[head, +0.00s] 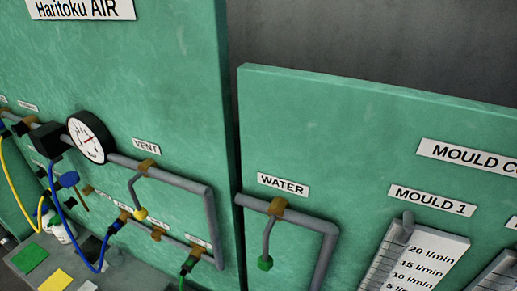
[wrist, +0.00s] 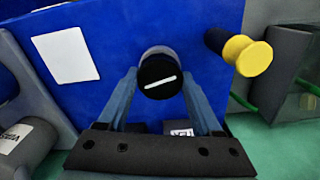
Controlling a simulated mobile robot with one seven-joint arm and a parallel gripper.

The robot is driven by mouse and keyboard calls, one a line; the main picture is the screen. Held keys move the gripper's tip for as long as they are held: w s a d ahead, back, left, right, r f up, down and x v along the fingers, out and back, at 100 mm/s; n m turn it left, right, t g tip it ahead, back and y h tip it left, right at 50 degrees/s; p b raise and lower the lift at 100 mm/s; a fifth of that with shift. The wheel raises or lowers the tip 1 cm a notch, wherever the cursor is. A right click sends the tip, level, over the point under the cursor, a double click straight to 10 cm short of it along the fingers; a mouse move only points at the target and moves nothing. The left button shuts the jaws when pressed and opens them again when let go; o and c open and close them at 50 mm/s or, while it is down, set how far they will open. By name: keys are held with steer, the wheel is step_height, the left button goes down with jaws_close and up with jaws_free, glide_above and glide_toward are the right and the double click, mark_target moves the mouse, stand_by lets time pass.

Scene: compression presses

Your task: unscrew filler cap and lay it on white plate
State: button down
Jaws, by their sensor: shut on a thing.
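In the wrist view, my gripper (wrist: 160,78) is shut on the filler cap (wrist: 159,92), a round black cap with a white line across its face. One finger is on each side of it. A paler rim shows at the cap's upper edge, in front of a blue surface. I cannot tell whether the cap is still on its neck or free. A flat white rectangle (wrist: 65,53) is on the blue surface to the left; I cannot tell if it is the white plate. The head view shows neither my gripper nor the cap.
A yellow knob (wrist: 248,55) on a black stem stands right of the cap. A grey cylinder (wrist: 22,148) is at the lower left. The head view shows green panels with a gauge (head: 88,138), pipes and hoses, and green (head: 30,257) and yellow (head: 54,280) squares at lower left.

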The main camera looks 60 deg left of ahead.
steer(key=shift+r, duration=0.8)
stand_by(0.4)
steer(key=shift+r, duration=2)
